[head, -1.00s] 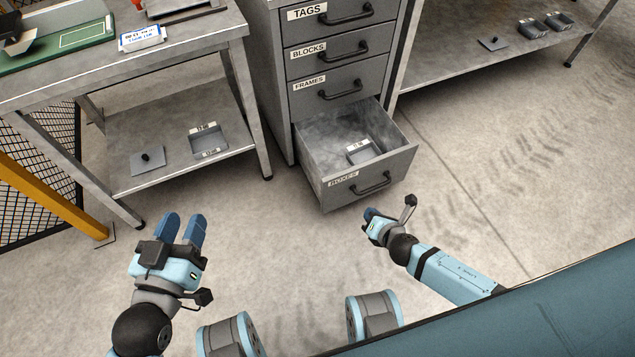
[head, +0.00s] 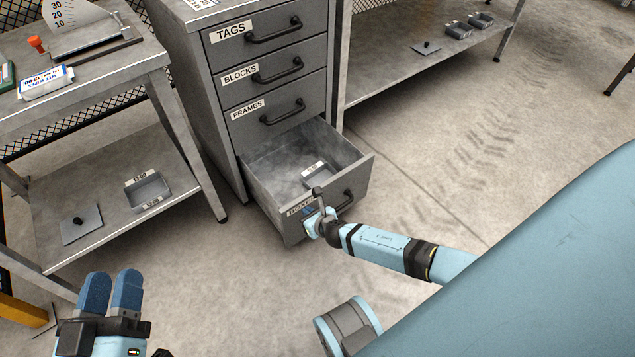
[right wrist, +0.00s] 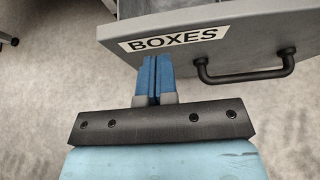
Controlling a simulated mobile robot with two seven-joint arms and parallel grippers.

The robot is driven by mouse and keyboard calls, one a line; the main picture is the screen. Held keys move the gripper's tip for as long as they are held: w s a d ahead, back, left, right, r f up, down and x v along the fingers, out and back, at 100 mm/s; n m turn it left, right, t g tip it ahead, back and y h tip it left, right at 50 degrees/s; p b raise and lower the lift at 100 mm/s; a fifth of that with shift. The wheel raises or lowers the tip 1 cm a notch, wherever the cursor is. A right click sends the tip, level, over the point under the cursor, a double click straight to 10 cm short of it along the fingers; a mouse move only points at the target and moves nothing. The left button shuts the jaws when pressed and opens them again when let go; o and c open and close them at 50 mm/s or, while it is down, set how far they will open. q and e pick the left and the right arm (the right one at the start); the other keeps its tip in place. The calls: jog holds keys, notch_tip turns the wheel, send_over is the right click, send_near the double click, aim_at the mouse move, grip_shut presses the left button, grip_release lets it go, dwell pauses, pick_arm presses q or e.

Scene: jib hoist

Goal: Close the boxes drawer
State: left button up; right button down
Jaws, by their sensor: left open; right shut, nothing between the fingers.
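The boxes drawer (head: 361,177) is the lowest drawer of the grey cabinet and is pulled well out. A small labelled grey box (head: 318,172) lies inside it. My right gripper (head: 308,213) is at the left part of the drawer front, by the BOXES label. In the right wrist view my right gripper (right wrist: 155,60) is shut and empty, its blue fingertips just below the label (right wrist: 173,39) and left of the dark handle (right wrist: 245,74). I cannot tell whether the tips touch the front. My left gripper (head: 112,292) is open and empty above the floor at lower left.
The cabinet's tags, blocks and frames drawers (head: 270,112) are shut. A workbench (head: 108,82) with a lower shelf stands on the left, another low shelf (head: 400,70) on the right. The floor (head: 500,150) right of the drawer is clear.

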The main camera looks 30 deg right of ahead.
pick_arm(q)
jog(key=shift+f, duration=0.35)
pick_arm(e)
jog(key=shift+w+a+r, duration=0.1)
jog(key=shift+w, duration=1.2)
